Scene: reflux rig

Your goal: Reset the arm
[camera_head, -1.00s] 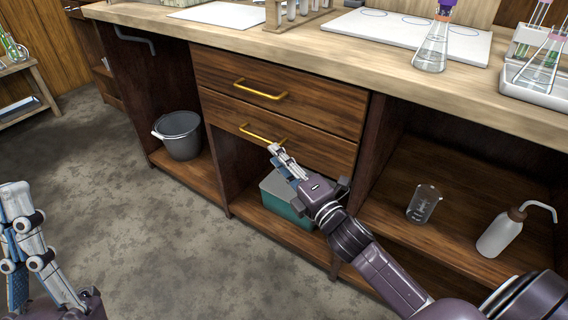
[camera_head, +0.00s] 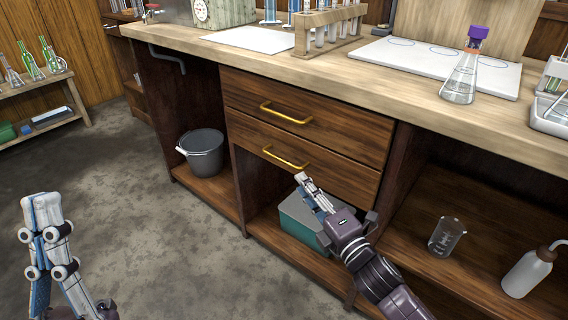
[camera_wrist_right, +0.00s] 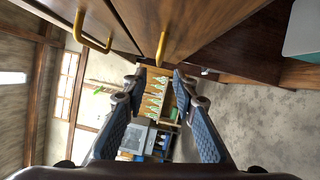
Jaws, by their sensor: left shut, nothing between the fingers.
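My left gripper (camera_head: 42,205) is in the lower left of the head view, over the floor, shut and empty. My right gripper (camera_head: 305,186) is in front of the bench, just below the lower drawer's brass handle (camera_head: 286,158). In the right wrist view my right gripper (camera_wrist_right: 158,76) has its two fingers apart with nothing between them. The lower handle (camera_wrist_right: 161,48) shows just beyond the fingertips there, apart from them. The upper drawer's handle (camera_head: 286,113) is clear of the gripper. Both drawers look shut.
A teal box (camera_head: 300,222) sits under the drawers, partly behind my right arm. A grey bucket (camera_head: 203,153), a beaker (camera_head: 446,237) and a wash bottle (camera_head: 528,272) stand on the lower shelves. A flask (camera_head: 462,80) stands on the worktop. The floor (camera_head: 140,200) is open.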

